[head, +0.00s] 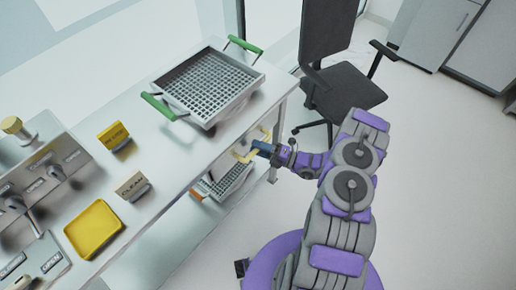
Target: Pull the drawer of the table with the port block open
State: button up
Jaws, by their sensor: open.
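The table (165,185) runs diagonally from lower left to upper middle. A grey port block (55,180) with plugs and labels stands on its left part. A yellow drawer handle (243,156) shows on the table's front side, below the top, near its right end. The drawer front is mostly hidden by the table edge and my gripper. My gripper (260,148) is open, at the yellow handle, with its fingers pointing left toward the table. I cannot tell whether the fingers are around the handle or just beside it. The drawer looks closed, as far as it shows.
A grid basket (208,122) with green handles stands on the table. Another basket (226,180) sits underneath. A black chair (340,85) stands behind my gripper. The floor at right is clear.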

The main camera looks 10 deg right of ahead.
jog(key=shift+w+a, duration=0.1)
jog(key=shift+a, duration=0.05)
grip_shut()
dwell(0.4)
